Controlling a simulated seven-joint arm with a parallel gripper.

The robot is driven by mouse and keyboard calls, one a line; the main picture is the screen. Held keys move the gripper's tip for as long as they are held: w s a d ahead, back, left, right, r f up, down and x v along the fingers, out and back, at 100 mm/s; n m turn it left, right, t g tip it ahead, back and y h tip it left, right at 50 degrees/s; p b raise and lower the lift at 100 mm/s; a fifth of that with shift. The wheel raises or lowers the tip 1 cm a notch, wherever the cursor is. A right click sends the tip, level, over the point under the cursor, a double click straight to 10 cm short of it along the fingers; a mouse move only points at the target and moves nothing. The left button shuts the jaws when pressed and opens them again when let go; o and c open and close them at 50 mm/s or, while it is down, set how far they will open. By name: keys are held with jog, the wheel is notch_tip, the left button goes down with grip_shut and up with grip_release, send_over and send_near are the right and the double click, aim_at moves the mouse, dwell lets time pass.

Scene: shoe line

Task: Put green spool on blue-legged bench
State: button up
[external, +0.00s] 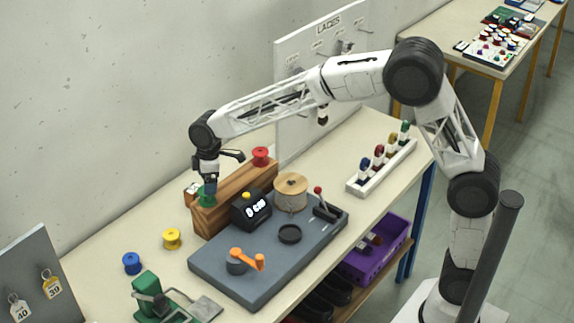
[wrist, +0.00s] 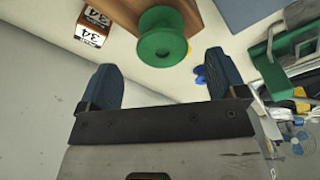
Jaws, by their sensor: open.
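The green spool (external: 207,197) sits on the near left end of a wooden block on the blue-legged bench (external: 325,155). The spool also shows in the wrist view (wrist: 161,40), beyond and between my fingertips. My gripper (external: 209,184) points down at the spool, with its fingers partly hiding it in the external view. In the wrist view my gripper (wrist: 160,72) is open with nothing between its blue fingers. The bench's blue leg (external: 421,218) shows at the right.
The wooden block (external: 238,200) also carries a red spool (external: 261,156). A blue spool (external: 132,263) and a yellow spool (external: 172,238) stand on the bench. A grey winding base (external: 215,273) is close by. A yellow-legged bench (external: 437,42) stands behind.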

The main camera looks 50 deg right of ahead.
jog(key=shift+f, duration=0.45)
jog(key=shift+f, duration=0.1)
jog(key=shift+w+a+f, duration=0.1)
jog(key=shift+a+f, duration=0.15)
jog(key=shift+f, duration=1)
jog(key=shift+w+a+f, duration=0.1)
jog(key=shift+a+f, duration=0.1)
jog(key=shift+f, duration=1.05)
jog(key=c, duration=1.1)
jog(key=shift+r, duration=0.2)
